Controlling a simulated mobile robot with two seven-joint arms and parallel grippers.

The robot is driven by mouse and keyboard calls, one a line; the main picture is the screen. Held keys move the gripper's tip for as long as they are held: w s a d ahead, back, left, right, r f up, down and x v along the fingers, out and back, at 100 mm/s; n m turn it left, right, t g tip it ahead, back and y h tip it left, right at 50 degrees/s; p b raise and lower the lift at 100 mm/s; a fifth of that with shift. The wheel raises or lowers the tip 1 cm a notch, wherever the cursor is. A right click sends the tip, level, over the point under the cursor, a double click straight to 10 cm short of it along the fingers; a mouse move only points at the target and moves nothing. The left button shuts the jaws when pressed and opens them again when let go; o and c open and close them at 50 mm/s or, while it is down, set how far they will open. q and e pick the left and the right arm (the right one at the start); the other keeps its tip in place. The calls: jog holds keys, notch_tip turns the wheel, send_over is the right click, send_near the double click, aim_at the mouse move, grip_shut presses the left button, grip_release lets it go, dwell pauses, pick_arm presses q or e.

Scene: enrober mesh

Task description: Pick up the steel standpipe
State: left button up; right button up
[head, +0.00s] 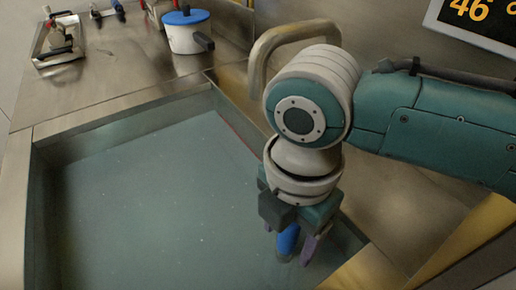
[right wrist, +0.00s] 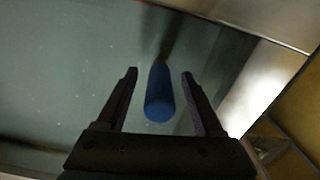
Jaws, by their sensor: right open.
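A blue upright cylinder (head: 288,240), which looks like the top of the standpipe, stands near the right corner of the sunken basin in the head view. In the right wrist view the blue cylinder (right wrist: 160,95) sits between the two fingers, with a gap on each side. A darker stretch continues behind it, and no bare steel of it is clear. My right gripper (head: 292,246) is open around it, pointing down, and its fingers also show in the wrist view (right wrist: 160,73). The lower part of the cylinder is hidden. My left gripper is out of view.
The basin (head: 90,122) has a raised steel rim and a smooth grey-green inside. A bent metal tube (head: 268,50) stands behind my right arm. A white pot with a blue lid (head: 187,35) and a tray of small items (head: 58,50) are at the back. A display (head: 478,20) is upper right.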

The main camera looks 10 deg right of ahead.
grip_shut()
dwell(0.6)
dwell(0.8)
